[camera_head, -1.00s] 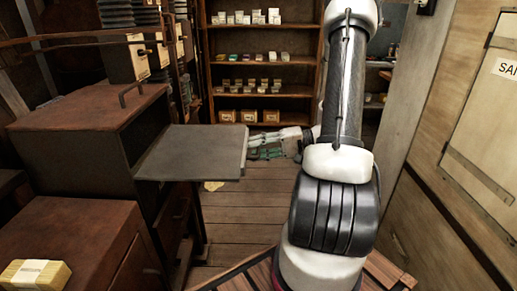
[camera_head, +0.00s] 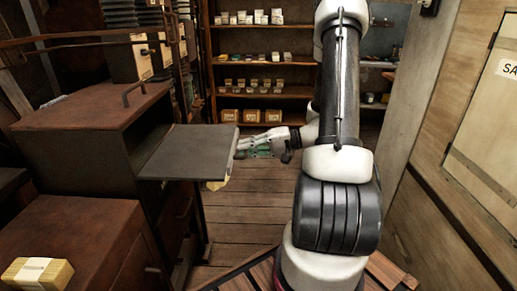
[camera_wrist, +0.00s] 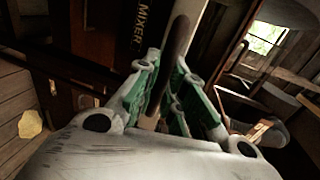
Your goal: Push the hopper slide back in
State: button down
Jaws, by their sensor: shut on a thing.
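The hopper slide (camera_head: 190,152) is a flat dark grey plate. It sticks out level to the right from the open front of the brown cabinet (camera_head: 85,130). My gripper (camera_head: 240,148) is at its right edge, with the fingers closed on that edge. In the wrist view my gripper (camera_wrist: 168,95) has green-padded fingers on both sides of a thin dark edge of the slide (camera_wrist: 178,42). The inner end of the slide is hidden in the cabinet.
A lower brown cabinet with a yellow block (camera_head: 38,272) stands at the front left. Shelves (camera_head: 260,100) with small boxes stand at the back. A yellowish piece (camera_wrist: 30,124) lies on the floor. Wooden floor is open below my arm.

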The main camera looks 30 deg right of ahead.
aim_at(176, 145)
jog(key=r+x, duration=0.1)
jog(key=x, duration=0.6)
jog(key=r+x, duration=0.2)
jog(key=x, duration=0.5)
jog(key=r+x, duration=0.1)
jog(key=x, duration=0.7)
jog(key=shift+w+a+r, duration=0.25)
jog(key=shift+a, duration=0.1)
jog(key=c, duration=1.5)
grip_release()
jog(key=shift+w+a, duration=0.1)
jog(key=v, duration=1.2)
